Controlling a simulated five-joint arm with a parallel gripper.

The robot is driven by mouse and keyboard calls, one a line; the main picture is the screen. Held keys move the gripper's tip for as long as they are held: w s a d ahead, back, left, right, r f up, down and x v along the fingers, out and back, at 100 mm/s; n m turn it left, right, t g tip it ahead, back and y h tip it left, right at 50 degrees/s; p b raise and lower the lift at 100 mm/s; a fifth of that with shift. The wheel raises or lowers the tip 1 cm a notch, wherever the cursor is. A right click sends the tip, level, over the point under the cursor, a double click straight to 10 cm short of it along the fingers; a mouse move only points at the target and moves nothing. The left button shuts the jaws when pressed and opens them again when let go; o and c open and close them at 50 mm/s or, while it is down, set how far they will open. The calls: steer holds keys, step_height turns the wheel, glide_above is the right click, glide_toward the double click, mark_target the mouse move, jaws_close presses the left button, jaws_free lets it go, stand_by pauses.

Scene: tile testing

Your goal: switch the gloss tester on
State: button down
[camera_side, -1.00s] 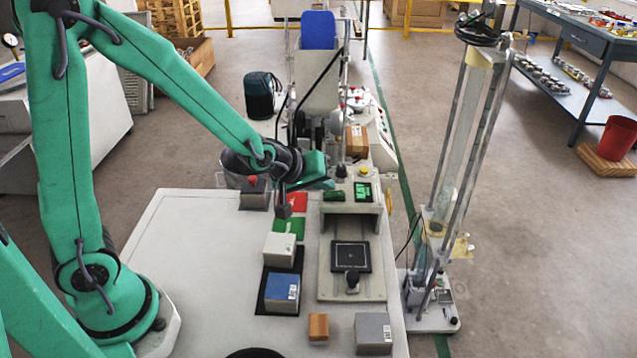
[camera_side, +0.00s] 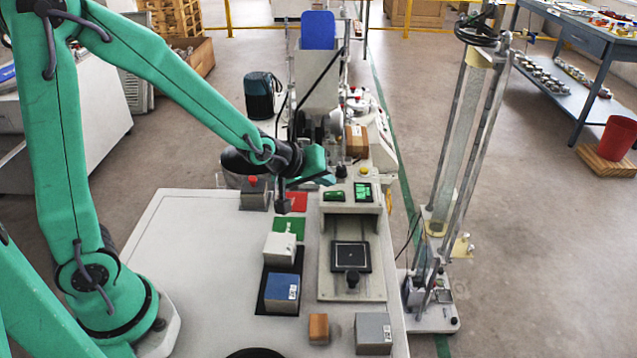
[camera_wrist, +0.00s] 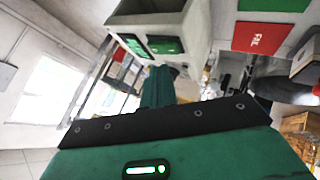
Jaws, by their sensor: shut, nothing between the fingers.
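The gloss tester (camera_side: 376,240) is a grey-beige unit standing right of the middle in the side view. Its top has a lit green screen (camera_side: 363,192) and, left of it, a smaller green panel (camera_side: 334,196). A dark square plate (camera_side: 350,256) and a black knob (camera_side: 352,279) are on its lower bed. My gripper (camera_side: 328,179) is shut and empty, above the back left of the tester's top. In the wrist view the tester's body (camera_wrist: 160,24) and both lit green areas (camera_wrist: 165,45) show beyond my gripper (camera_wrist: 157,84). I cannot tell whether it touches anything.
A green card (camera_side: 290,228) and a red card (camera_side: 297,202) lie left of the tester. A grey-white block (camera_side: 280,247) and a blue-topped block (camera_side: 282,288) stand on a black mat. Small blocks are at the front. The left tabletop (camera_side: 190,265) is clear.

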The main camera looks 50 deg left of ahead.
mark_target(321, 200)
step_height(321, 200, up, 5)
steer(key=shift+f, duration=0.15)
stand_by(0.4)
steer(key=shift+s, duration=0.1)
steer(key=s+a+r+m+g, duration=0.2)
steer(key=s+r+m, duration=0.1)
steer(key=s, duration=0.8)
steer(key=s+a+r+m+g, duration=0.1)
steer(key=s+r+m, duration=0.3)
steer(key=s, duration=0.6)
steer(key=shift+s+a+r+m+g+y, duration=0.3)
steer(key=shift+s+a+m+g+y, duration=0.15)
steer(key=shift+m, duration=0.25)
